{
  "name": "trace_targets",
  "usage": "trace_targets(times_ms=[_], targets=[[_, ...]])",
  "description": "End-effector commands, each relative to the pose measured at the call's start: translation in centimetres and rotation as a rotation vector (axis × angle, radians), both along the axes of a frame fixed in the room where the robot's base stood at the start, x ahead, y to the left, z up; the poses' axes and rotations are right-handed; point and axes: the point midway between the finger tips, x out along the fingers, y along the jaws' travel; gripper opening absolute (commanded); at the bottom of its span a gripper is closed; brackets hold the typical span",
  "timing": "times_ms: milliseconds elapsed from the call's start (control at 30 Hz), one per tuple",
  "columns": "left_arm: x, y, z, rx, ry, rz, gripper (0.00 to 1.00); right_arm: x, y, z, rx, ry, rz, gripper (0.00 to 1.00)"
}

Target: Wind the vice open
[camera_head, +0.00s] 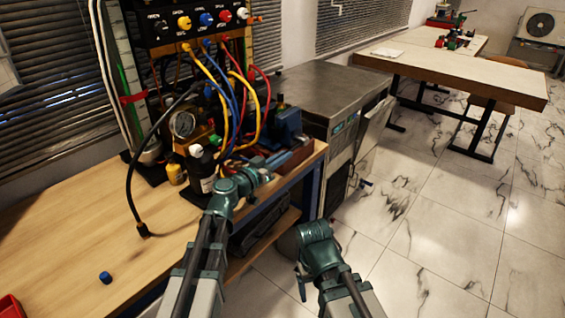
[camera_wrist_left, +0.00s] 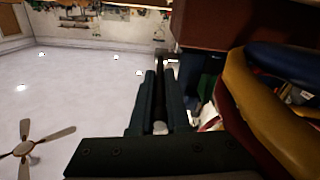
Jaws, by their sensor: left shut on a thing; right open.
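My left gripper (camera_head: 266,174) is at the bench's right front edge, just in front of and below the vice. In the left wrist view its two fingers (camera_wrist_left: 161,105) are shut on a dark bar (camera_wrist_left: 159,82), which looks like the vice's handle. Where the bar joins the vice is hidden. My right gripper (camera_head: 290,243) is low, beyond the bench's front edge, open and apart from everything; its fingers are hard to make out.
Yellow, blue and red hoses (camera_head: 232,95) hang close behind my left gripper; they also fill the right of the left wrist view (camera_wrist_left: 265,110). A black bottle (camera_head: 201,170) and a gauge (camera_head: 182,124) stand to its left. The floor (camera_head: 425,215) at right is clear.

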Motion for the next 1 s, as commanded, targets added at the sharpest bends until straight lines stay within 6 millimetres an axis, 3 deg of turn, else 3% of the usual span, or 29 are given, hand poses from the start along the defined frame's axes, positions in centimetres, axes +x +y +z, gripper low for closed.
trace_targets(times_ms=[300,333,500,1000], targets=[[0.19,0.27,0.03,-0.001,-0.004,0.007,0.00,0.00,-0.01,-0.05,0.000,0.000,0.000,0.80],[0.21,0.28,0.03,-0.001,-0.004,0.007,0.16,0.00,0.00,-0.05,0.000,0.000,0.000,0.80],[0.17,0.24,0.02,-0.001,-0.003,0.006,0.43,0.00,-0.01,-0.05,0.000,0.000,0.000,0.80],[-0.71,0.22,0.02,-0.001,-0.003,0.003,0.43,0.00,0.00,-0.04,0.000,0.000,0.000,0.80]])
